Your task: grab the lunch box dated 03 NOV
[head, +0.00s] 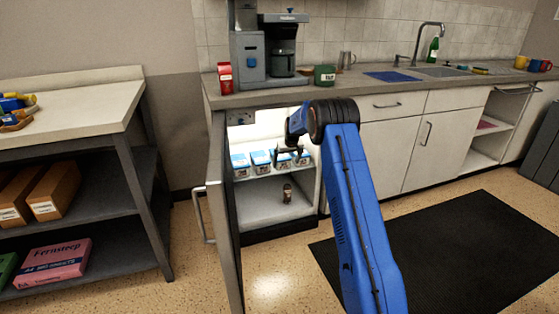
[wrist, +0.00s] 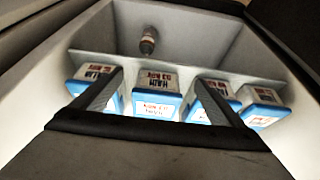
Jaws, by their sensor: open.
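A row of white lunch boxes with blue parts stands on the upper shelf of the open lit cabinet (head: 272,208). In the wrist view, the second box from the left (wrist: 157,105) has a top label that seems to read 03 NOV, though the print is blurred. The leftmost box (wrist: 90,80) and the two boxes to the right (wrist: 212,95) (wrist: 262,100) have labels I cannot read surely. My gripper (head: 289,154) is open and empty at the shelf. In the wrist view, its fingers (wrist: 160,85) appear on either side of the second box; contact cannot be told.
The open cabinet door (head: 225,215) stands left of my arm. A dark jar (head: 287,194) is on the cabinet floor below the shelf. The counter (head: 400,85) above holds a coffee machine (head: 277,48). A side table (head: 75,110) is at left; a black mat (head: 450,245) lies right.

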